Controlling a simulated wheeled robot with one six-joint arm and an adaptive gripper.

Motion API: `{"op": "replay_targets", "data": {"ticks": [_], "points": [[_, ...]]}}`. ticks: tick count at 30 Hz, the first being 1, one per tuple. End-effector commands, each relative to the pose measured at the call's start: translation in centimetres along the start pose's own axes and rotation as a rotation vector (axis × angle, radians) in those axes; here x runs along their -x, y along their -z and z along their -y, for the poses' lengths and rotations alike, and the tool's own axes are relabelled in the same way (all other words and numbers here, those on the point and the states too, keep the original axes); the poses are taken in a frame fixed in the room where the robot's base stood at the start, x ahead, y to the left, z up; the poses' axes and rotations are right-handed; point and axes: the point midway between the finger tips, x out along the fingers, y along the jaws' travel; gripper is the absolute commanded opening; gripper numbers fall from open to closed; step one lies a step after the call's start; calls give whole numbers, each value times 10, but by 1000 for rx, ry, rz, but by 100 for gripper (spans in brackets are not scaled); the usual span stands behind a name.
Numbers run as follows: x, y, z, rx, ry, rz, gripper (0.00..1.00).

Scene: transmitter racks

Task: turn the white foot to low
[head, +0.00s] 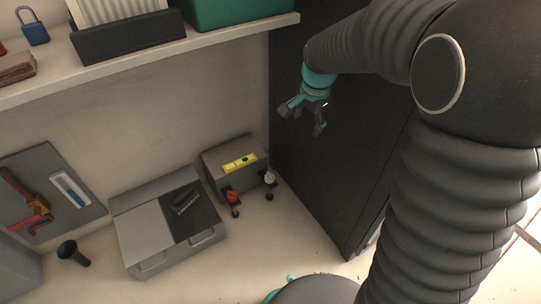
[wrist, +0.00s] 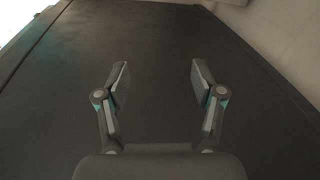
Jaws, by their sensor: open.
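The white foot (head: 269,177) is a small white-topped piece on a dark stem, at the right front of a grey box (head: 214,165) in the head view. A red foot (head: 231,196) of similar form stands to its left. A yellow level (head: 240,162) with a dark spot lies on top of the box. My gripper (head: 301,118) is open and empty, in the air above and to the right of the white foot, before a dark cabinet. In the wrist view its two fingers (wrist: 160,80) are apart, with only the dark panel beyond; the feet are not in that view.
The dark cabinet (head: 325,180) stands right of the box. A grey case (head: 145,228) with a dark tray lies to the left. A shelf (head: 230,32) with a green bin runs above. A tool board (head: 88,200) and a black funnel-like thing (head: 70,252) are at far left.

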Motion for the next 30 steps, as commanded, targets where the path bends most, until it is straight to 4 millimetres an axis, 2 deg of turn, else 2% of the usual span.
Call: {"op": "replay_targets", "data": {"ticks": [3, 8, 12, 18, 21, 25, 30], "points": [[-35, 3, 28, -102, -33, 25, 68], [-87, 2, 59, -246, -77, 46, 68], [-137, -4, 81, -371, -117, 57, 68], [-208, -20, 99, -536, -175, 61, 68], [-236, -27, 103, -598, -195, 59, 68], [-259, -34, 105, -651, -213, 56, 68], [-274, -38, 104, -676, -221, 55, 68]]}}
